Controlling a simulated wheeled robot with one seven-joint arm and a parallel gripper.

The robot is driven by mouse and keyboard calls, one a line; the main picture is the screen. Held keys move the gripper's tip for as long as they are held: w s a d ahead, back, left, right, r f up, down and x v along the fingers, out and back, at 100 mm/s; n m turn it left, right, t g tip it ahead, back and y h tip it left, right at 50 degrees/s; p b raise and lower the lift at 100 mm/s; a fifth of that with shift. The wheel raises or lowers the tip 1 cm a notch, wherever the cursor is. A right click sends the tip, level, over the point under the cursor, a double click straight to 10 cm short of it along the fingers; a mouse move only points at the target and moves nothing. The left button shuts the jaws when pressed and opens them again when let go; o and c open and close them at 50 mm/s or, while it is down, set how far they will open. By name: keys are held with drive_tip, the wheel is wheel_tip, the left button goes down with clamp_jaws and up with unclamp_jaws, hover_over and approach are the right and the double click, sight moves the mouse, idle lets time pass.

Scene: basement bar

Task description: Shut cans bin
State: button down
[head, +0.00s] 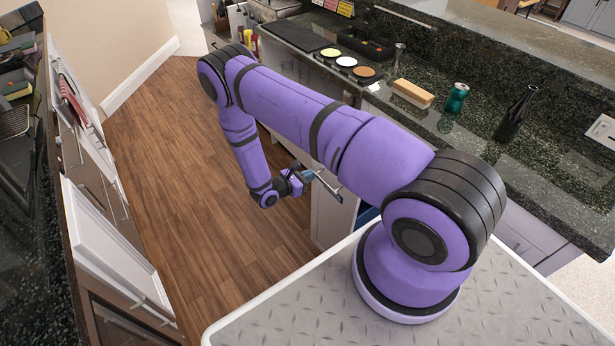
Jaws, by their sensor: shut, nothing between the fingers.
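A pale pull-out front (334,214) stands out from the cabinets below the right counter, beside my arm. A small piece of a blue bin (367,214) shows behind it. I cannot tell whether this is the cans bin, as no label is readable and my arm and base hide most of it. My gripper (328,186) is shut and empty, at the upper part of the pale front. I cannot tell whether it touches the front.
The right counter holds a teal can (456,98), a dark bottle (515,114), a wooden block (413,93) and a tray of round dishes (346,62). Cabinets (112,245) line the left side. The wooden floor (185,150) between is clear.

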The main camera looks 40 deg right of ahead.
drive_tip(key=d, duration=2.8)
drive_tip(key=shift+w+d+r, duration=0.15)
drive_tip(key=shift+w+d, duration=0.25)
drive_tip(key=shift+w, duration=0.05)
drive_tip(key=shift+d, duration=0.1)
drive_tip(key=a+r, duration=0.2)
drive_tip(key=a, duration=1.2)
drive_tip(key=shift+s+a+r, duration=0.2)
drive_tip(key=shift+a+r, duration=0.05)
